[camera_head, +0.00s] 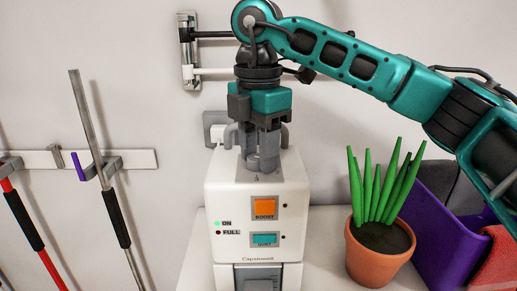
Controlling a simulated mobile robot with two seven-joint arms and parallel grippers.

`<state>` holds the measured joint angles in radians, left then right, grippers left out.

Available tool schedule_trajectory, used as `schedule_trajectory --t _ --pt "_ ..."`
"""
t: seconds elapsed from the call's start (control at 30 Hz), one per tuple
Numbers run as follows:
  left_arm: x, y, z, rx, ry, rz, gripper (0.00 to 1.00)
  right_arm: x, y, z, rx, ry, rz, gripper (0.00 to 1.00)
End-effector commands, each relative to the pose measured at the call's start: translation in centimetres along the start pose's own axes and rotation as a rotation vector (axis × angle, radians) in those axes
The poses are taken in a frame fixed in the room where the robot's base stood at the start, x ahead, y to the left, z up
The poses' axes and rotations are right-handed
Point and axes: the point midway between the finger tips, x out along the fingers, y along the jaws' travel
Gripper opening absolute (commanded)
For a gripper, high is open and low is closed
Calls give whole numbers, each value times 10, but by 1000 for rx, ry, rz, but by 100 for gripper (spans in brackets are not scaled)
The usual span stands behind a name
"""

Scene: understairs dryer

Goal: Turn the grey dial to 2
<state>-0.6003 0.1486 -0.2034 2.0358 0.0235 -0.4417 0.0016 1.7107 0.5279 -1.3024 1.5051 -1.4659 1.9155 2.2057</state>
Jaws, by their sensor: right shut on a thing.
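My right gripper (263,150) points straight down onto the unit's top and is shut on the grey dial (253,163). The fingers hide most of the dial. Its number marks and pointer cannot be read. My left gripper is not in view.
A potted green plant (377,255) stands close to the right of the unit, with a purple bin (440,225) and red cloth (500,260) beyond. Tools hang on a wall rack (135,159) at left. A wall bracket (189,60) is behind my arm.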

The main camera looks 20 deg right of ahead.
Motion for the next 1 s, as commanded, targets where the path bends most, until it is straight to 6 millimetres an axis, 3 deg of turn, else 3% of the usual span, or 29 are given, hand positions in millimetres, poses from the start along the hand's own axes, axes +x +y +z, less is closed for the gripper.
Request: schedule_trajectory --t 0.47,0.5,0.6,0.67,1.0 --pt "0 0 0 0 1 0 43 1 1 0 11 0 3 13" --pt "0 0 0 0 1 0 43 1 1 0 11 0 3 47" --pt "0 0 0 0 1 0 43 1 1 0 11 0 3 56" --pt "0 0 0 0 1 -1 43 0 1 0 11 0 2 61" --pt "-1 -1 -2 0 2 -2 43 -9 0 0 10 0 2 61"
